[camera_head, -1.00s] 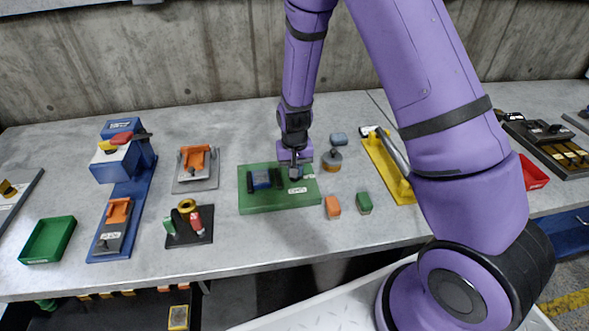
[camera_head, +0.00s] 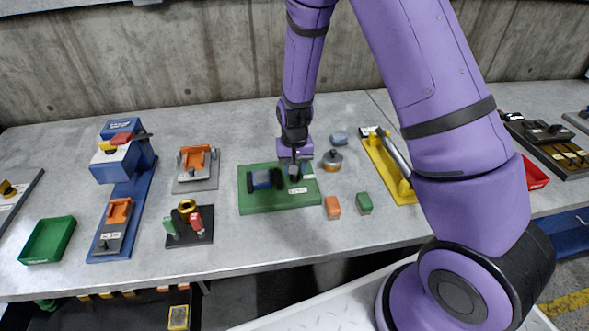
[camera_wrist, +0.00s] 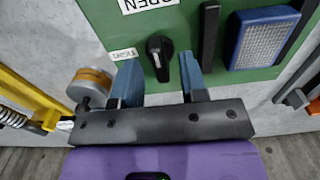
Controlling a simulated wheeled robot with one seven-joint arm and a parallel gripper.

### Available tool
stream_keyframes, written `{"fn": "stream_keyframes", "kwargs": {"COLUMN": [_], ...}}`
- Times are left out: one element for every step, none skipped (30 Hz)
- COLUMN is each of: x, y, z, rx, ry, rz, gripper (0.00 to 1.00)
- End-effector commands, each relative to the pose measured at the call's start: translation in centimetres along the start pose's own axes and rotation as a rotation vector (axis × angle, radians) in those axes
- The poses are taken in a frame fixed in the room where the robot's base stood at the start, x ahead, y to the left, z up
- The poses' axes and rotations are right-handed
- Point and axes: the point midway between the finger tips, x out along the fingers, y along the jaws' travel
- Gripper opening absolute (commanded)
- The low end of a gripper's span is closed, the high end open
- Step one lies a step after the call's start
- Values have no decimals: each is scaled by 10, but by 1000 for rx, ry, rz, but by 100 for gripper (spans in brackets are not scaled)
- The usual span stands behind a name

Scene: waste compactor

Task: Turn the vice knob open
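The green vice board (camera_head: 262,205) stands in the middle of the table. Its black knob (camera_wrist: 158,55) shows in the wrist view, with the handle running roughly up and down the picture. An OPEN label (camera_wrist: 147,4) is above it and a TIGHT label (camera_wrist: 122,54) to its left. Black jaws (camera_wrist: 209,35) flank a blue block with a grey ribbed face (camera_wrist: 262,42). My gripper (camera_wrist: 159,62) is open, with a blue-grey finger on either side of the knob and gaps between. In the head view my gripper (camera_head: 295,164) is over the board's right part and partly hides the knob.
A grey round piece with an orange band (camera_head: 332,160) stands right of the board. Orange (camera_head: 332,207) and green (camera_head: 364,203) blocks are at front right, and a yellow fixture (camera_head: 390,170) is beyond.

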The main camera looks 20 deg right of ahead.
Motion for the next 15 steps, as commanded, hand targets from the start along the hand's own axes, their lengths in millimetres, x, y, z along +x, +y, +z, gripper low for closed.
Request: {"fn": "stream_keyframes", "kwargs": {"x": [-8,-13,-20,-25,-31,-38,-44,-49,-56,-61,-66,-72,-76,-80,-84], "y": [0,0,0,-1,-1,-1,-1,-1,-1,0,-1,-1,-1,-1,-1], "z": [-1,0,-1,-1,0,-1,0,0,-1,-1,-1,0,0,0,0], "rx": [0,0,0,0,-1,-2,-2,-2,-1,0,0,0,0,-1,-1], "ry": [4,3,5,5,4,5,4,5,4,4,5,3,3,4,2], "rz": [-1,-1,-2,-2,-2,-3,-2,-2,-2,-2,-2,-2,-2,-2,-2], "gripper": [39,39,39,39,39,39,39,39,39,39,39,39,39,39,39]}}
